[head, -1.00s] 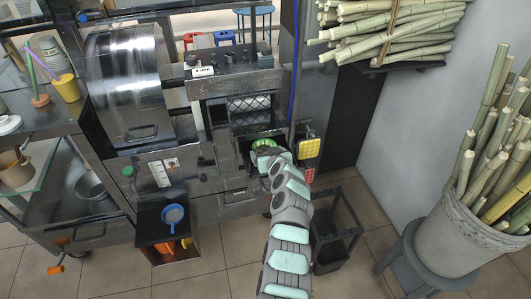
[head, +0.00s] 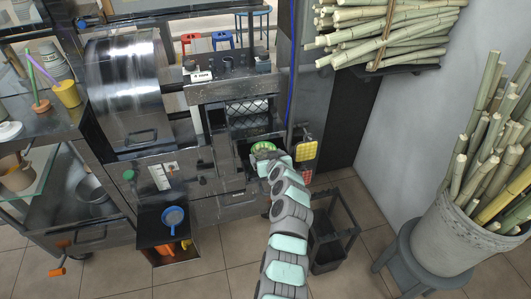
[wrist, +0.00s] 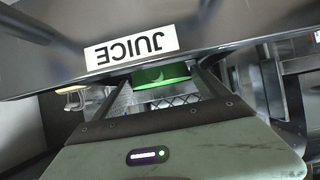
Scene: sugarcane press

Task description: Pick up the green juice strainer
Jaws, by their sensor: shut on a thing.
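The green juice strainer (head: 262,147) is in the opening at the front of the steel press, in the middle of the head view. My gripper (head: 264,156) reaches it from the near side and is shut on it. In the wrist view a green part of the strainer (wrist: 163,77) shows between the two dark fingers, just below the JUICE label. The rest of it is hidden by the press edge and my gripper. I cannot tell whether it is clear of its support.
A blue strainer (head: 173,216) sits on a dark box at the lower left. Yellow sponge-like pads (head: 304,151) hang right of the opening. The JUICE-labelled panel (wrist: 131,48) is close over the fingers. A dark open bin frame (head: 333,235) stands at the right.

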